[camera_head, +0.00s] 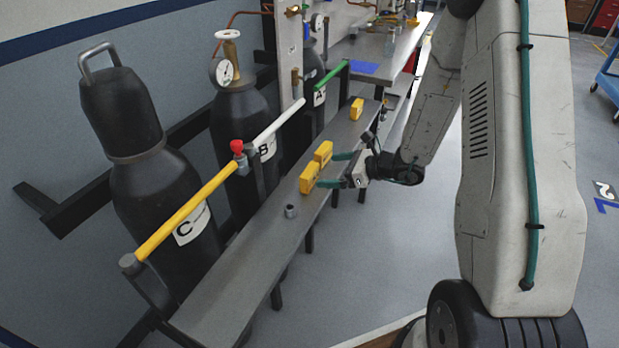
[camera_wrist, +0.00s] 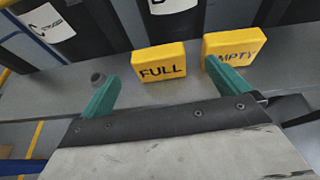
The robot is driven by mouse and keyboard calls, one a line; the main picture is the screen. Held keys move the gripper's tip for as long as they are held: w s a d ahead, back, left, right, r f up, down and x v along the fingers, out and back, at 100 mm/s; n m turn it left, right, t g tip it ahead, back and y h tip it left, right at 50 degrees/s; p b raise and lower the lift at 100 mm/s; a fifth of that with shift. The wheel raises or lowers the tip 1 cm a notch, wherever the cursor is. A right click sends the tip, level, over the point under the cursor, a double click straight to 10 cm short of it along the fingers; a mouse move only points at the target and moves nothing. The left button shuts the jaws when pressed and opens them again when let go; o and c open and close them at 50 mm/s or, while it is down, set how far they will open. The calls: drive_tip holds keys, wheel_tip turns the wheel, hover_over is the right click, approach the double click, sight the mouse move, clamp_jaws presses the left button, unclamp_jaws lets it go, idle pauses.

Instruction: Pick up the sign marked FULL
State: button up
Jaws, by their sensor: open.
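The yellow block sign marked FULL (camera_wrist: 161,62) stands on the grey bench in the wrist view, lying between the lines of my two teal fingers. In the head view it appears to be the nearest yellow block (camera_head: 309,177). A second yellow sign, marked EMPTY (camera_wrist: 236,46), stands just right of it, partly covered by my right finger; in the head view it is the block just behind (camera_head: 323,153). My gripper (camera_head: 327,170) is open and empty, its fingertips pointing at the FULL sign from the aisle side. Whether a finger touches either sign is unclear.
A third yellow block (camera_head: 357,108) stands farther along the narrow bench (camera_head: 232,290). A small grey fitting (camera_head: 291,211) sits left of the FULL sign. Black gas cylinders (camera_head: 168,205) and yellow, white and green bars line the wall side. The aisle floor is open.

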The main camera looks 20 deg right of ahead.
sight(314, 171)
drive_tip(key=shift+w+a+f, duration=0.1)
drive_tip(key=shift+w+f, duration=0.05)
drive_tip(key=shift+w, duration=0.2)
drive_tip(key=x, duration=0.7)
drive_tip(key=shift+s+a, duration=0.2)
drive_tip(key=shift+a, duration=0.1)
drive_tip(key=c, duration=1)
drive_tip(key=shift+c, duration=0.2)
